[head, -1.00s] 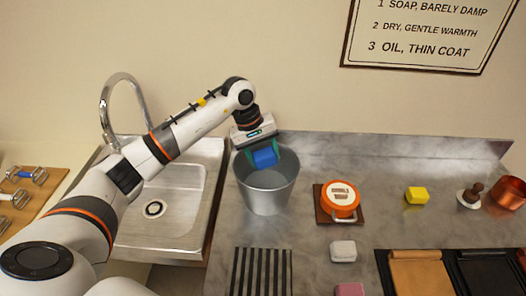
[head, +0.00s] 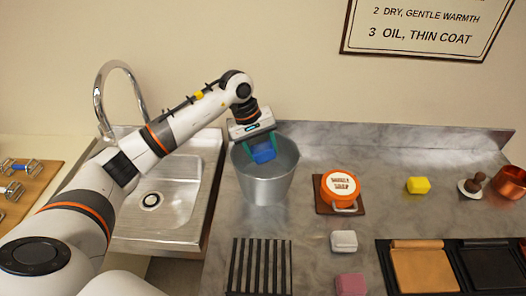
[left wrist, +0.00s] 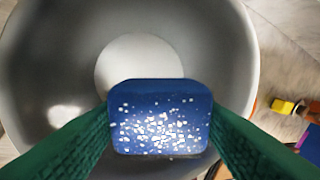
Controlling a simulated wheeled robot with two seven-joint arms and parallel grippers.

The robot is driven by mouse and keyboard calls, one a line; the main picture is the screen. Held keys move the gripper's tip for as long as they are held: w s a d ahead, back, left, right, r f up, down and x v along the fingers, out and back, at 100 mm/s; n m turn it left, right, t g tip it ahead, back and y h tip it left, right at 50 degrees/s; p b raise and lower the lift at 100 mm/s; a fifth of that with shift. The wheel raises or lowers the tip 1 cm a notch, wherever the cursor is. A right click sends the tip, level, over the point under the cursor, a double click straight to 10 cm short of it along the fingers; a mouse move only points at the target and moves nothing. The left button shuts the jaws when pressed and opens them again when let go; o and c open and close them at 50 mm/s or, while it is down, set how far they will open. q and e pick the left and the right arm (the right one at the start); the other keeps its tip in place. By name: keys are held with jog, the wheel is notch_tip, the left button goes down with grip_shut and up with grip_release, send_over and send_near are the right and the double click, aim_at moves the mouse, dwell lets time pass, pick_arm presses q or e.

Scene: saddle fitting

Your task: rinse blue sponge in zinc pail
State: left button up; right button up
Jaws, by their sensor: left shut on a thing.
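The blue sponge (head: 263,153) is held between the green fingers of my left gripper (head: 262,147), inside the mouth of the zinc pail (head: 266,190). In the left wrist view the sponge (left wrist: 160,117) is dark blue with white speckles on its face, and the fingers of my left gripper (left wrist: 160,130) press it from both sides. The grey pail wall (left wrist: 50,60) surrounds it there, and the pale round bottom shows beyond the sponge. I cannot make out water in the pail. My right gripper is out of view.
A steel sink (head: 160,205) with a tall tap (head: 122,90) is left of the pail. An orange soap tin (head: 341,184) stands to its right, a striped rack (head: 259,266) in front.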

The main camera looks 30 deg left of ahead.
aim_at(265, 146)
pick_arm(q)
jog(key=shift+r+p, duration=0.55)
jog(key=shift+r, duration=1)
jog(key=shift+r+p, duration=0.8)
jog(key=shift+r, duration=1.15)
jog(key=shift+r+p, duration=0.8)
jog(key=shift+r, duration=1.2)
